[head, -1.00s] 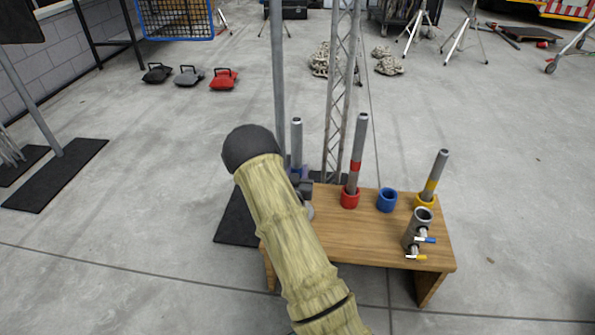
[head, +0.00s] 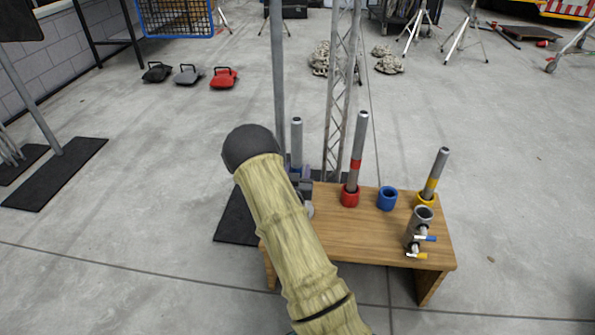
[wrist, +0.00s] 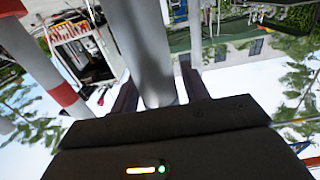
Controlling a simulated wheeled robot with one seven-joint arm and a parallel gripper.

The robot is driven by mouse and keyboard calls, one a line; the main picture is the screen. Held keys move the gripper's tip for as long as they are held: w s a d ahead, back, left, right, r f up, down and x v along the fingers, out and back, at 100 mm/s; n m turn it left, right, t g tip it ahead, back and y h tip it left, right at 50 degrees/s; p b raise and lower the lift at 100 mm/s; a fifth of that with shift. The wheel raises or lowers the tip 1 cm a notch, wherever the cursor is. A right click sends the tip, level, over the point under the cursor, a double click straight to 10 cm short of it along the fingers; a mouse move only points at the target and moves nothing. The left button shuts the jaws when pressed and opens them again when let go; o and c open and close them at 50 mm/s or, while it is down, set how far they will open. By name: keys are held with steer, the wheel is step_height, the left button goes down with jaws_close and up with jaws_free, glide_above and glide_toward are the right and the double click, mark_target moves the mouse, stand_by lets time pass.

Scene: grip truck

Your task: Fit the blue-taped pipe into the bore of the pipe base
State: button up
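The blue-taped pipe (head: 297,142) is grey and upright at the left end of the wooden table. Some blue shows at its lower part; its foot is hidden behind my arm and gripper. The pipe base with an open bore is the blue ring (head: 387,200) on the table, empty, to the right of the red one. My gripper (head: 305,186) is at the pipe's lower part. In the wrist view a grey pipe (wrist: 145,45) stands between the two fingers of my gripper (wrist: 160,92); whether they press on it is unclear.
A red-taped pipe (head: 358,145) stands in a red base (head: 350,197); a yellow-taped pipe (head: 436,172) leans in a yellow base (head: 425,199). A metal fitting with levers (head: 418,232) stands at the table's (head: 350,245) right front. A pole (head: 278,80) and truss (head: 343,80) rise behind.

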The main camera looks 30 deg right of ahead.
steer(key=shift+o, duration=0.7)
steer(key=p+v, duration=0.4)
steer(key=v, duration=1.3)
steer(key=shift+s+a+p, duration=0.2)
steer(key=shift+p, duration=0.1)
